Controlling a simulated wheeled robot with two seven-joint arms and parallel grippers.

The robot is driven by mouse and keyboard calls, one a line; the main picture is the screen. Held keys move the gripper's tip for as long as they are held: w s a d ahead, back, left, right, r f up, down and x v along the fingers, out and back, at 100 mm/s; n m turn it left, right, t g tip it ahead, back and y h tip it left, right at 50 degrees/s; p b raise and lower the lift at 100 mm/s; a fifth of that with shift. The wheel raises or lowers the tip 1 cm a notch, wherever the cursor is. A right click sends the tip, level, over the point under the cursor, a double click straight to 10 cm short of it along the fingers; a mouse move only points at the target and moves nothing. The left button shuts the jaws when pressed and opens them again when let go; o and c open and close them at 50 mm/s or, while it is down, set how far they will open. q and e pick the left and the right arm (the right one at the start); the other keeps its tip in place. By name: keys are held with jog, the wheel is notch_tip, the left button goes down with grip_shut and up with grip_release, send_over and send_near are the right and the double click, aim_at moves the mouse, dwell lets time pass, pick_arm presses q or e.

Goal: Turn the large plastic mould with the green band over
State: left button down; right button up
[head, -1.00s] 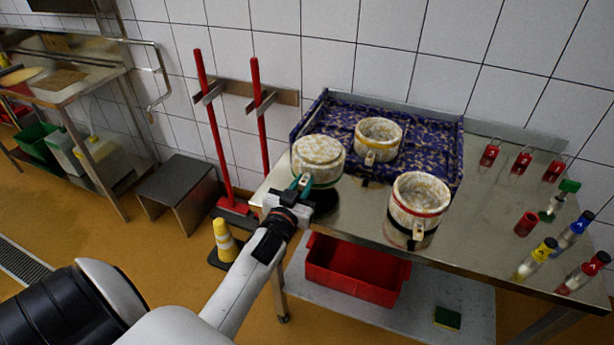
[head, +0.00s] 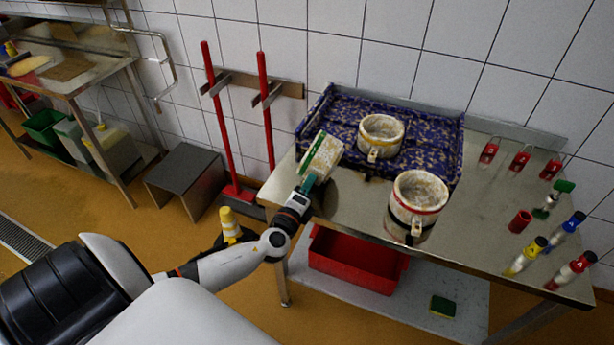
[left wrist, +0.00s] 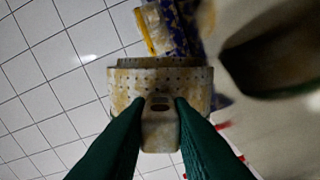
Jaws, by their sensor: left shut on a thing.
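The large plastic mould with the green band (head: 324,156) is off the table, tipped onto its side above the table's left end. My left gripper (head: 305,185) is shut on its handle tab. In the left wrist view, the two green fingers (left wrist: 158,112) press the slotted tab from both sides, and the mould's pale, stained, perforated wall (left wrist: 125,88) shows behind it. The inside of the mould cannot be made out. My right gripper is not in view.
A red-banded mould (head: 417,203) stands near the table's front edge. Bottles (head: 525,256) and red padlocks (head: 520,161) are at the right. The table's left end is clear.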

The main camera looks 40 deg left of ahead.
pick_arm(q)
jog(key=shift+r+m, duration=0.15)
jog(key=shift+m, duration=0.85)
jog(key=shift+m+p, duration=0.4)
jog(key=shift+m, duration=0.5)
jog(key=m, duration=0.2)
jog(key=f+m, duration=0.1)
jog(key=m, duration=0.1)
jog(key=f+m, duration=0.1)
jog(key=m, duration=0.1)
jog(key=shift+a, duration=0.1)
jog(key=shift+f+m, duration=0.5)
jog(key=shift+m, duration=0.3)
jog(key=shift+f+m, duration=0.6)
jog(key=shift+m, duration=0.7)
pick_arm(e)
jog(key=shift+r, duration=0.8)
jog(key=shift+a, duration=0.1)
pick_arm(q)
jog(key=c, duration=1.2)
grip_release()
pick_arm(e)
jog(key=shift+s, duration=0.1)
pick_arm(q)
jog(key=shift+f, duration=0.1)
